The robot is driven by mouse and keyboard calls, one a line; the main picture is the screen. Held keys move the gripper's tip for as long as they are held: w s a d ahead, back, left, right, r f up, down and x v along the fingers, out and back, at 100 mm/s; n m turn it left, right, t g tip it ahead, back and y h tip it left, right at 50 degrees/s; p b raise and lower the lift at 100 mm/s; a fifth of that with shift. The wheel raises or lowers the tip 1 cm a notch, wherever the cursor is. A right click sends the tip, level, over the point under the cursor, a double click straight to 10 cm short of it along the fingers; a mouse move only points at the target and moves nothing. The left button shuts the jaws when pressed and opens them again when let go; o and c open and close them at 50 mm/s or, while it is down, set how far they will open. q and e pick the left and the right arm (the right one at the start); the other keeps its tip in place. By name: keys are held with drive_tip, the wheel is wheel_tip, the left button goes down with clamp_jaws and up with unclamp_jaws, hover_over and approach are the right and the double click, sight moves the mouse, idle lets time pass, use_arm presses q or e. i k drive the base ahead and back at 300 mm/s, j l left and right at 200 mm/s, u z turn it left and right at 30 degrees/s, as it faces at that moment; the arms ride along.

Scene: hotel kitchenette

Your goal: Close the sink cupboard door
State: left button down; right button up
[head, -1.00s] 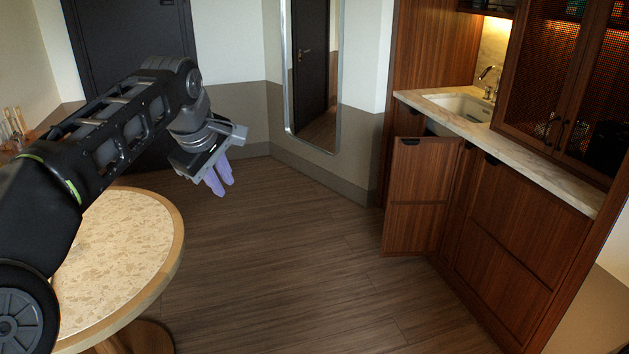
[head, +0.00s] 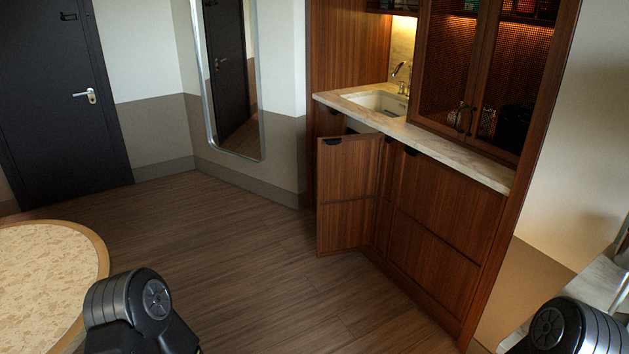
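The sink cupboard door (head: 346,194) is a brown wooden panel with a dark pull at its top edge. It stands open, swung out into the room below the sink (head: 379,103). Part of the dark cupboard opening shows above and behind the door. Neither gripper is in the head view. Only dark arm parts of mine show at the bottom left and bottom right, well apart from the door.
A round table (head: 97,262) stands at the left. The wood floor (head: 230,250) between it and the cupboards is clear. The marble counter (head: 440,150) runs above closed cupboard fronts (head: 445,215). A mirror (head: 232,80) and a dark room door (head: 60,100) are behind.

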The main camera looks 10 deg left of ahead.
sight(349, 166)
drive_tip(key=i+j, duration=0.2)
drive_tip(key=i, duration=0.2)
drive_tip(key=i+j+z, duration=0.1)
drive_tip(key=i+j, duration=0.15)
drive_tip(key=i, duration=0.15)
drive_tip(key=i+z, duration=0.1)
drive_tip(key=i, duration=0.35)
drive_tip(key=i+j+z, duration=0.15)
drive_tip(key=i, duration=0.35)
drive_tip(key=i+j+z, duration=0.1)
drive_tip(key=i, duration=0.35)
drive_tip(key=i+l+z, duration=0.15)
drive_tip(key=i+l, duration=0.45)
drive_tip(key=i, duration=0.15)
